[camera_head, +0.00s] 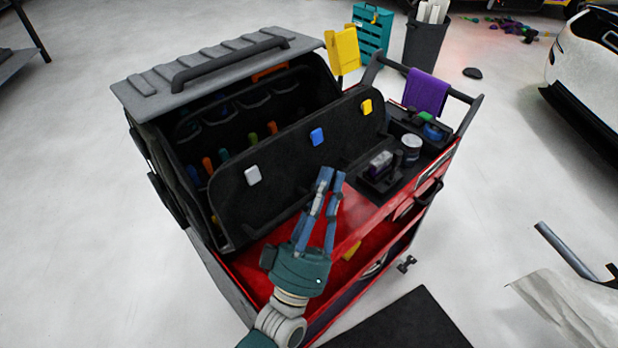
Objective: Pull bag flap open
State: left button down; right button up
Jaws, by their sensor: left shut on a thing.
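The black tool bag (165,140) stands on a red tool cart with its grey lid, which has a handle, raised at the back. Its front flap (285,165) is a long dark panel with white, blue and yellow tabs along it. It leans outward at the front, and the bag's inside shows behind it. My left gripper (331,176) reaches up from the bottom of the view. Its blue fingers are shut on the flap near its lower right part; the exact contact is hard to see. My right gripper is not in view.
The red cart (262,262) holds a black tray with jars and small items at the right. A purple cloth (427,92) hangs on the cart's handle bar. A white car (590,75) stands at the right, and a pale sheet (570,305) shows at the lower right.

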pick_arm(q)
jog(key=shift+s+d+f+m+g+h+b, duration=0.25)
jog(key=shift+s+d+f+m+h+b, duration=0.25)
jog(key=shift+m+h, duration=0.35)
jog(key=shift+s+d+f+m+g+h+b, duration=0.3)
jog(key=shift+s+d+m+h+b, duration=0.2)
jog(key=shift+m+h, duration=0.35)
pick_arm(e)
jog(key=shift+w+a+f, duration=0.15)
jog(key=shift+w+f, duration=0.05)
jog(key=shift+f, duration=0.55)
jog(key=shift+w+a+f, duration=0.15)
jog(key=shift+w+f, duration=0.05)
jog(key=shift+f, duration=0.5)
